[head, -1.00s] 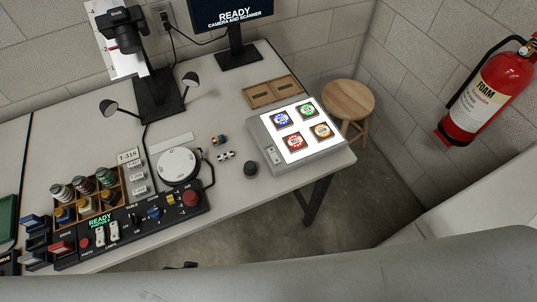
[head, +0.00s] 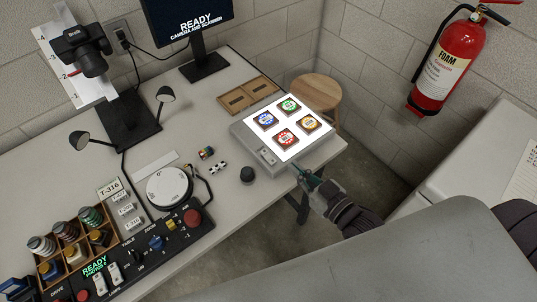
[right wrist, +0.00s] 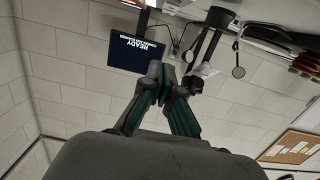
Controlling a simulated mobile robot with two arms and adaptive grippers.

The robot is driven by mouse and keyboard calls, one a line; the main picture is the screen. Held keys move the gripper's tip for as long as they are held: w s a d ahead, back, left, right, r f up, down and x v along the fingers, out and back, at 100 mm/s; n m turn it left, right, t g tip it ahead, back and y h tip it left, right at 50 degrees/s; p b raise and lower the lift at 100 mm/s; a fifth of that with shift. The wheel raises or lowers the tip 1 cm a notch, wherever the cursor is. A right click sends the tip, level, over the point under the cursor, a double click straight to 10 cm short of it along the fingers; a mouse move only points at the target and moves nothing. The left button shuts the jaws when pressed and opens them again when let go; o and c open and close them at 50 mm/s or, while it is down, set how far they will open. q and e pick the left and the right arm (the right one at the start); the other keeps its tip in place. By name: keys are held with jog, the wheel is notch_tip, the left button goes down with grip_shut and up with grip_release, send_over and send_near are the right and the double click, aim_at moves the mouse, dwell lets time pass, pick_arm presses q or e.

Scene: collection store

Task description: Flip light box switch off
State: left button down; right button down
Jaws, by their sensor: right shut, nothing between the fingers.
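The light box (head: 318,148) stands at the right end of the table with its top panel lit white. Several coloured square pieces lie on the lit panel. A small pale switch (head: 268,156) is on the box's left front part; its position is too small to tell. My right gripper (head: 298,170) is just off the front edge of the light box, below and right of the switch, apart from it as far as I can tell. In the right wrist view its fingers (right wrist: 161,84) are shut with nothing between them. My left gripper is not in view.
A dark round knob (head: 247,175) stands on the table left of the box. A brown tray (head: 248,95) lies behind it. A wooden stool (head: 318,92) stands beyond the table. A control panel (head: 150,250) fills the front left. A monitor (head: 190,22) stands at the back.

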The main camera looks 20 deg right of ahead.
jog(key=shift+w, duration=0.15)
jog(key=p, duration=0.1)
send_over(270, 159)
jog(key=s, duration=0.2)
jog(key=shift+w+d+f, duration=0.25)
jog(key=shift+d+f, duration=0.05)
jog(key=shift+f, duration=0.05)
jog(key=f, duration=0.2)
jog(key=w+f, duration=0.1)
jog(key=shift+w+a+f, duration=0.1)
jog(key=shift+a+f, duration=0.05)
jog(key=shift+a, duration=0.1)
jog(key=shift+f, duration=0.55)
